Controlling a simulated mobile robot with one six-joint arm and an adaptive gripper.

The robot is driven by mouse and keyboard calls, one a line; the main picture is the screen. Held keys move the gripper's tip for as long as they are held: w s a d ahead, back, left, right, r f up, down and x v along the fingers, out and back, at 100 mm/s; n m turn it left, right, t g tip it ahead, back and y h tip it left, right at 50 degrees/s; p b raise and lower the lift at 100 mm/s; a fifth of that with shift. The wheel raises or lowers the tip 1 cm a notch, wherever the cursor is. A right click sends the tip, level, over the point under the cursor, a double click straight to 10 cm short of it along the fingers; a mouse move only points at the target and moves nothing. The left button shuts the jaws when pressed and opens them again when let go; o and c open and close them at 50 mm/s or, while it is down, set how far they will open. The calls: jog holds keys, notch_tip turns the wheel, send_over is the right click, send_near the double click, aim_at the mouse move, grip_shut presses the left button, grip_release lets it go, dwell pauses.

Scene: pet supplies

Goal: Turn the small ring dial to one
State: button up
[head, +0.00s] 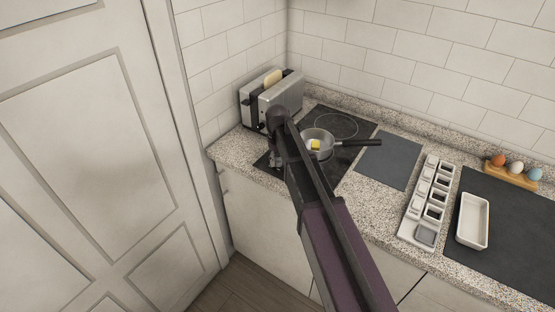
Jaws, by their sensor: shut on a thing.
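The black cooktop (358,131) lies on the speckled counter in the corner. A ring outline shows at its back, and a small grey pan (327,150) with a yellow block (315,144) in it stands farther forward. My gripper (273,163) points down at the cooktop's left front, just in front of the toaster. It is small in this view and shut, apparently on the small ring dial. The dial itself is hidden by my gripper and arm, so its setting cannot be read.
A silver toaster (282,95) with bread stands close behind my gripper. The pan's dark handle (361,142) points right. A grey mat (387,160), a white compartment tray (414,211), a white dish (482,221) and an egg holder (512,178) are to the right. A white door (90,160) is left.

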jog(key=shift+s+m, duration=0.15)
jog(key=shift+m, duration=0.55)
jog(key=o, duration=1.1)
jog(key=shift+o, duration=0.2)
jog(key=shift+n, duration=0.4)
